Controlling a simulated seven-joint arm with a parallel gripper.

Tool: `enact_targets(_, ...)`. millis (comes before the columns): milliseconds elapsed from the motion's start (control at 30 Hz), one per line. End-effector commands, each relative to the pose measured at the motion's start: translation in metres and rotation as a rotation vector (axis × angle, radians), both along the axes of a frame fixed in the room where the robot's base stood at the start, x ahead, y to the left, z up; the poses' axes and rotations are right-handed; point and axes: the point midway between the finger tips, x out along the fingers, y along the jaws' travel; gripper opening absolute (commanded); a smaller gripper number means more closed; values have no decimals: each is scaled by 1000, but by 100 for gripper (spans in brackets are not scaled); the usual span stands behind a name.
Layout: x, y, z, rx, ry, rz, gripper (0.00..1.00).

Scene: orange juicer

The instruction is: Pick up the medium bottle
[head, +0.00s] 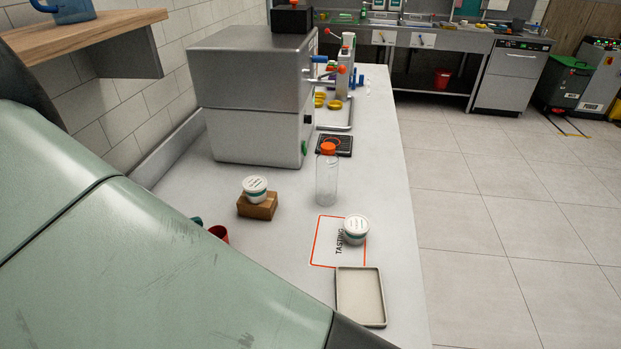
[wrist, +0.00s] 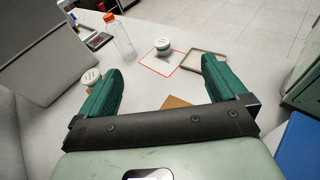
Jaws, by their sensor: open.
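The one bottle I can make out is clear, with an orange cap. It stands upright on the counter in the head view (head: 327,182), in front of the steel machine. It also shows in the wrist view (wrist: 123,40), beyond my gripper and left of its middle. My gripper (wrist: 160,78) has two green fingers spread wide apart, with nothing held between them. The bottle is clear of both fingers.
A lidded tub (head: 255,188) sits on a brown block (head: 257,207), left of the bottle. Another tub (head: 356,229) stands on the orange-outlined tasting mark (head: 322,252), near a shallow tray (head: 372,322). The steel machine (head: 250,95) stands behind.

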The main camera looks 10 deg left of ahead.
Motion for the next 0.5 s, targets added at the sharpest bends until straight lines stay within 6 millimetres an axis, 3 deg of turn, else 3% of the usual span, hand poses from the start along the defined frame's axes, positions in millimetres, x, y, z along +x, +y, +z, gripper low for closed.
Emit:
enact_targets(100, 39, -19, -25, 180, 111, -123, 99)
enact_targets(300, 104, -33, -73, 608, 237, -315, 99)
enact_targets(367, 129, -36, -83, 776, 250, -383, 99)
enact_targets(500, 204, -45, -87, 1217, 202, -526, 99)
